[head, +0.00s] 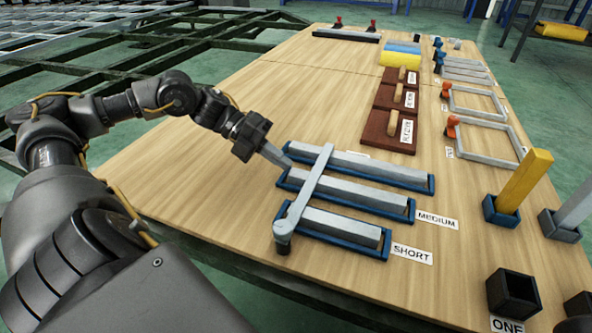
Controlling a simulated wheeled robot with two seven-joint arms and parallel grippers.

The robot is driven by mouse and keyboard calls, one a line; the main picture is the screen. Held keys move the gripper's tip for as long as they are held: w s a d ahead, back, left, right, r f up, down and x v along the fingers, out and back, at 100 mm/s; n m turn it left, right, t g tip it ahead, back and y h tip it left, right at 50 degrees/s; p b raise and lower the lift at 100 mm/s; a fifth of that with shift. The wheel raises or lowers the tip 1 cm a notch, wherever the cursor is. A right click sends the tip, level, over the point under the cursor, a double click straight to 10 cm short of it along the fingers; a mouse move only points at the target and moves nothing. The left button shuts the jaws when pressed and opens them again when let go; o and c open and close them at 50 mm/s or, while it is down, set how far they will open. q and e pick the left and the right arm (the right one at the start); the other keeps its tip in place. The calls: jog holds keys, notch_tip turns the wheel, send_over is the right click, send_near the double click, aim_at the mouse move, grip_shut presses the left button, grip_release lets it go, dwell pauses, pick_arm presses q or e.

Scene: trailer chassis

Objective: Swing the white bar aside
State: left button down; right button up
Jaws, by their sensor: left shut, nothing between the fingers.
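The white bar (308,187) lies across the left ends of several grey bars in blue trays. Its near end rests on a round pivot (284,229) by the short tray (366,253); its far end reaches over the long tray (431,186). The medium tray (411,215) is between them. My left gripper (286,163) is shut and empty, just left of the white bar near its far half. I cannot tell whether its fingertips touch the bar or the tray. My right gripper is not in view.
Brown blocks with wooden handles (392,122) stand beyond the trays. A yellow post (526,180) in a blue socket and a black open box (513,293) are on the right. Grey frames (487,138) lie at the right back. The wooden table (215,210) is clear left of the trays.

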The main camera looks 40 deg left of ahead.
aim_at(311, 173)
pick_arm(q)
jog(key=shift+w+d+b, duration=0.15)
jog(key=shift+w+d, duration=0.05)
jog(key=shift+d, duration=0.45)
jog(key=shift+w+d+b, duration=0.15)
jog(key=shift+w+d, duration=0.1)
jog(key=shift+d, duration=0.35)
jog(key=shift+w+d+b, duration=0.15)
jog(key=shift+w+d, duration=0.05)
jog(key=shift+d, duration=0.45)
jog(key=shift+r, duration=0.1)
